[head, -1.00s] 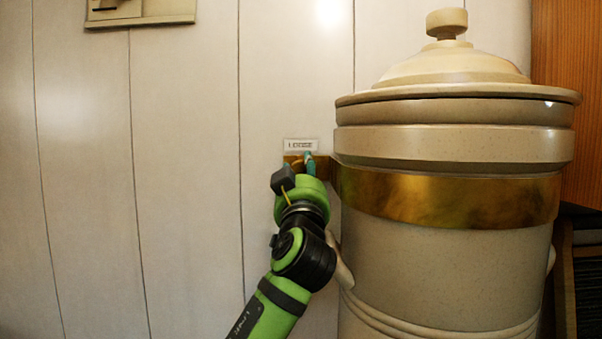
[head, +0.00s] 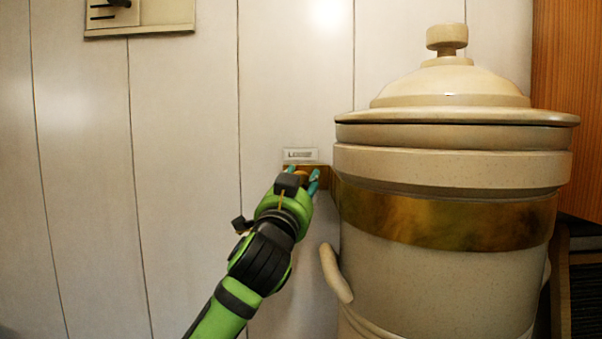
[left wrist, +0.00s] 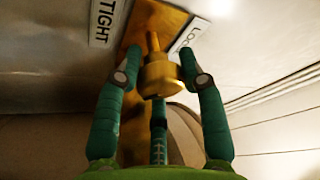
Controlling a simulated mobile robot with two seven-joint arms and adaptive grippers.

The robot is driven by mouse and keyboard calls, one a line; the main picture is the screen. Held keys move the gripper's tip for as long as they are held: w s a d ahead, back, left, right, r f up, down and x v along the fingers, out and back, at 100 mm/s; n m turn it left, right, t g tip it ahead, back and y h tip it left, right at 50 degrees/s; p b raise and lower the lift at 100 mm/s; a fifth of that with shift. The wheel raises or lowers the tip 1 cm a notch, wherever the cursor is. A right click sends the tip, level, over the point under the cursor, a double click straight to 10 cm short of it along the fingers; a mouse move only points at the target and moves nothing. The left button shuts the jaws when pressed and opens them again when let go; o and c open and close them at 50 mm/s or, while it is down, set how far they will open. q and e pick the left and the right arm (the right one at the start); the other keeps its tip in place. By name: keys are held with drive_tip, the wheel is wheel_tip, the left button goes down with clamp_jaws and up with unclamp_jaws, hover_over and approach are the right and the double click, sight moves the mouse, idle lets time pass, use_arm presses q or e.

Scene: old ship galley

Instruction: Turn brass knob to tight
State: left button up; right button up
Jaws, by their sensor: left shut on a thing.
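The brass knob (left wrist: 160,76) is between the green-tipped fingers of my left gripper (left wrist: 158,80) in the left wrist view. The gripper is shut on it. A thin brass pointer (left wrist: 152,40) runs up from the knob, between the "TIGHT" label (left wrist: 107,20) and the partly hidden "LOOSE" label (left wrist: 190,34). In the head view my left gripper (head: 303,180) is at the brass plate (head: 324,176), just below the "LOOSE" label (head: 300,154). The knob is mostly hidden there by the fingers. My right gripper is not in view.
A large cream lidded urn (head: 440,270) with a brass band (head: 450,218) stands close on the right of my gripper. Its side handle (head: 335,272) sticks out near my arm.

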use_arm(q)
drive_tip(key=shift+w+f+m+g+h+p, duration=0.15)
drive_tip(key=shift+m+g+h+p, duration=0.35)
drive_tip(key=shift+m, duration=0.7)
drive_tip(key=shift+m+g+p, duration=0.4)
drive_tip(key=shift+m, duration=0.7)
drive_tip(key=m+g, duration=0.1)
drive_tip(key=m, duration=0.2)
drive_tip(key=shift+a+f+h, duration=0.1)
drive_tip(key=shift+h, duration=0.3)
drive_tip(key=shift+m+g, duration=0.8)
drive_tip(key=shift+m, duration=1.1)
drive_tip(key=o, duration=1.1)
drive_tip(key=shift+o, duration=0.2)
drive_tip(key=shift+r, duration=0.2)
